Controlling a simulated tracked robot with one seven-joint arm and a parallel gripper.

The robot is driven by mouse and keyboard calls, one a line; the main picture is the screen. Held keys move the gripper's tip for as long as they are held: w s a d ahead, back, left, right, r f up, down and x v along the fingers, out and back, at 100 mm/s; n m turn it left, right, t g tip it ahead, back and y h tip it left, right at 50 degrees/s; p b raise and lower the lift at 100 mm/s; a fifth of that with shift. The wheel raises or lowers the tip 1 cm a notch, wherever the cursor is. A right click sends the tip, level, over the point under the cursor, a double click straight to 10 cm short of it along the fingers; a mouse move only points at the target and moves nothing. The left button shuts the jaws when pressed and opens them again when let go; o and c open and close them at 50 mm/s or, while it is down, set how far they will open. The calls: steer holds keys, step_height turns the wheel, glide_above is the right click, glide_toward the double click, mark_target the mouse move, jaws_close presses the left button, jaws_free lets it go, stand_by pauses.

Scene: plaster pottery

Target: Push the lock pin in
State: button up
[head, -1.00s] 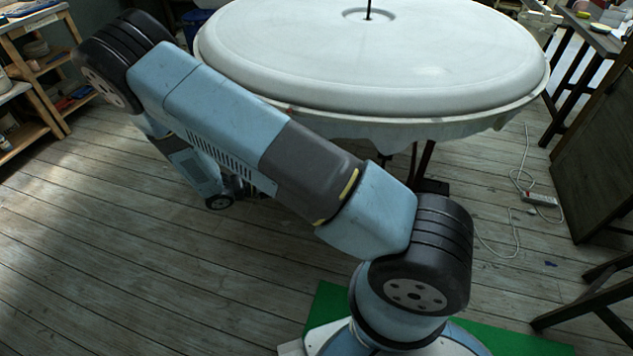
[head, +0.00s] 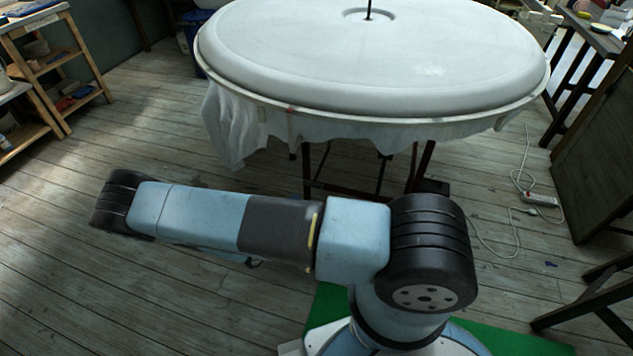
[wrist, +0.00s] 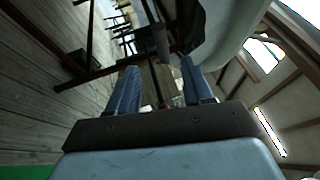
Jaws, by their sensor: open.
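I cannot make out a lock pin clearly in either view. A large round white plaster piece (head: 370,60) lies on a draped table, with a thin dark rod (head: 369,10) upright at its centre. A small reddish mark (head: 290,109) shows on the table's front rim. In the wrist view, my gripper (wrist: 158,76) has two blue fingers set apart with nothing held between them. Beyond the fingers are a dark hanging shape (wrist: 187,25) and a pale curved surface (wrist: 232,25).
Dark table legs (head: 420,165) stand under the plaster piece, and pale cloth (head: 232,125) hangs at its left. Wooden shelves (head: 60,70) are at the left. A power strip (head: 540,199) and white cable lie on the floor at right. The floor at left is clear.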

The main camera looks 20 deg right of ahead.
mark_target(316, 182)
steer(key=x, duration=1.2)
jaws_close()
stand_by(0.4)
